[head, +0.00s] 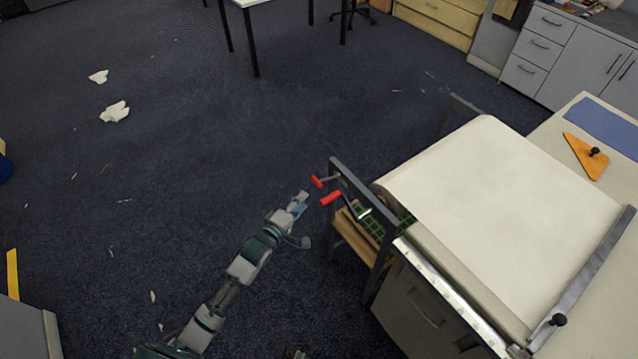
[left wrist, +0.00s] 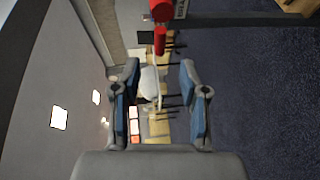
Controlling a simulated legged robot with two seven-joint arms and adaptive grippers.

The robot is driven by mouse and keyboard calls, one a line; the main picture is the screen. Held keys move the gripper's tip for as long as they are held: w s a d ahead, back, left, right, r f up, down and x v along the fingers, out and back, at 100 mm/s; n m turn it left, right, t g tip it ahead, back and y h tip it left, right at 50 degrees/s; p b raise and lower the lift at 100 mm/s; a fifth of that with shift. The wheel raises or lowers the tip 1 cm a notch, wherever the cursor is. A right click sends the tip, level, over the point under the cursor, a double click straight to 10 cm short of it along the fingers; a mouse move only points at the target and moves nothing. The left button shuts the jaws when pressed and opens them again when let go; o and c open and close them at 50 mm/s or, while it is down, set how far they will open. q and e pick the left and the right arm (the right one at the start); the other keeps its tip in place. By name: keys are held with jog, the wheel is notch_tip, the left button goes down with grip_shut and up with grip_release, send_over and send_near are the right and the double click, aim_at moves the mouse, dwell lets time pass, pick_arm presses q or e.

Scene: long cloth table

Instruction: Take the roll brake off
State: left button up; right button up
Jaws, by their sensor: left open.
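Two red handles show at the end of the roll stand left of the table: a smaller upper one (head: 318,182) and a larger lower one (head: 331,198) on a crank-like metal rod. I cannot tell for sure which is the roll brake. My left gripper (head: 303,219) is open and empty, just left of and below the handles, apart from both. In the left wrist view, red parts (left wrist: 161,12) show at the top, beyond the open fingers (left wrist: 160,92), with nothing between the fingers. My right gripper is not in view.
The dark stand frame (head: 349,180) holds the handles beside the table with its pale cloth (head: 500,190). A metal rail (head: 450,300) runs along the table's near edge. An orange triangular tool (head: 583,158) lies on the table. The carpet left of my arm is mostly clear.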

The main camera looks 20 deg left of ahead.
aim_at(318, 181)
pick_arm(q)
jog(key=x, duration=0.3)
jog(key=b+x, duration=0.1)
jog(key=x, duration=0.6)
jog(key=shift+a+f, duration=0.15)
jog(key=shift+a, duration=0.2)
jog(key=shift+w+d+b, duration=0.3)
jog(key=shift+w+d, duration=0.05)
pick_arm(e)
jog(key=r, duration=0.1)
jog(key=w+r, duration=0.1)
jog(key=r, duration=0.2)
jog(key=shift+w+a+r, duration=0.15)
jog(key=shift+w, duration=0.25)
pick_arm(q)
jog(key=shift+c, duration=0.2)
jog(key=shift+a, duration=0.25)
grip_shut()
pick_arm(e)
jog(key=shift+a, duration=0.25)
